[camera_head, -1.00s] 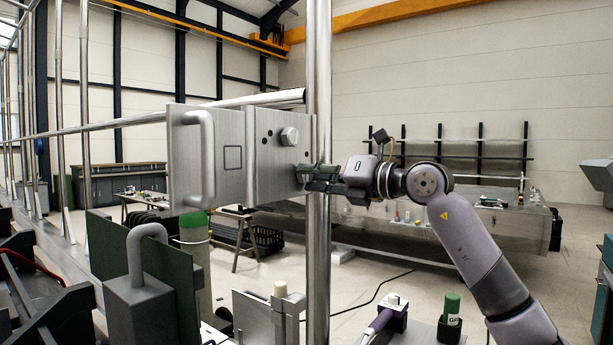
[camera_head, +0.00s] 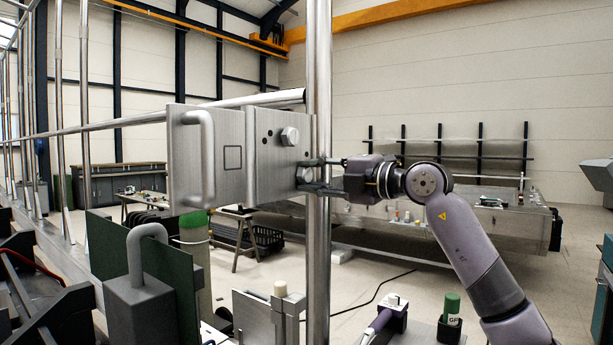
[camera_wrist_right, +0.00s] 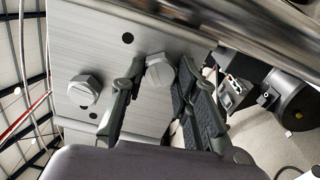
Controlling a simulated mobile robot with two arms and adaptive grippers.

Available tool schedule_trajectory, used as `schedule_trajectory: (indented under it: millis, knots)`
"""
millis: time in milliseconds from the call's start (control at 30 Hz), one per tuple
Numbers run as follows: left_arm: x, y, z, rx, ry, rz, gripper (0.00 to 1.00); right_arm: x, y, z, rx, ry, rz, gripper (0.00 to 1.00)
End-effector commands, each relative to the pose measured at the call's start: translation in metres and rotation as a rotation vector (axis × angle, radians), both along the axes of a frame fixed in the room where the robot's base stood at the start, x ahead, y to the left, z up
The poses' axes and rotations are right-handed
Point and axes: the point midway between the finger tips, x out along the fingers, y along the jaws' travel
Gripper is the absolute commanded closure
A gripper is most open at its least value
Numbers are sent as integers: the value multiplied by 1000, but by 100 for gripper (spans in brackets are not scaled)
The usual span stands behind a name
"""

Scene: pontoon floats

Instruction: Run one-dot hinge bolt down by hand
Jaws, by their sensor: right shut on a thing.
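A brushed metal hinge plate (camera_head: 262,172) stands upright against a shiny vertical post (camera_head: 318,85). A hex bolt (camera_head: 304,174) sits low on its right side, beside a single dark dot in the right wrist view. My right gripper (camera_head: 308,176) is shut on this bolt's head, one finger on each side; the bolt (camera_wrist_right: 159,72) also shows between the fingers in the wrist view. Any gap under its head is unclear. A second hex bolt (camera_head: 289,136) sits higher, next to two dark dots; it shows at left in the wrist view (camera_wrist_right: 84,90). My left gripper is out of view.
A panel with a tubular handle (camera_head: 204,160) adjoins the hinge plate on the left. A horizontal rail (camera_head: 210,107) runs behind the plate's top. Below stand a green-capped bottle (camera_head: 451,310) and a tool in a holder (camera_head: 388,316). Open floor lies behind my right arm.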

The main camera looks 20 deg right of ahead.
Motion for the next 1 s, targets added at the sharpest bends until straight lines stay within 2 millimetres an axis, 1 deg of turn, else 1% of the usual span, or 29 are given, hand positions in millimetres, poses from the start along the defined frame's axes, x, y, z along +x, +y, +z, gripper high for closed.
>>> schedule_trajectory:
  millis: [100, 200, 300, 500, 533, 733, 1000]
  knots:
    - [0, 0, 0, 0, 0, 0, 65, 1, 0, -1, 131, 78, -1, 96]
    - [0, 0, 0, 0, 0, 0, 65, 1, 0, -1, 205, 122, -1, 96]
    - [0, 0, 0, 0, 0, 0, 65, 1, 0, -1, 235, 139, -1, 96]
    - [0, 0, 0, 0, 0, 0, 65, 1, 0, -1, 235, 139, -1, 96]
    - [0, 0, 0, 0, 0, 0, 65, 1, 0, -1, 235, 139, -1, 70]
    - [0, 0, 0, 0, 0, 0, 65, 0, 0, 0, 234, 139, -1, 57]
    - [0, 0, 0, 0, 0, 0, 65, 0, 0, 0, 230, 135, -1, 57]
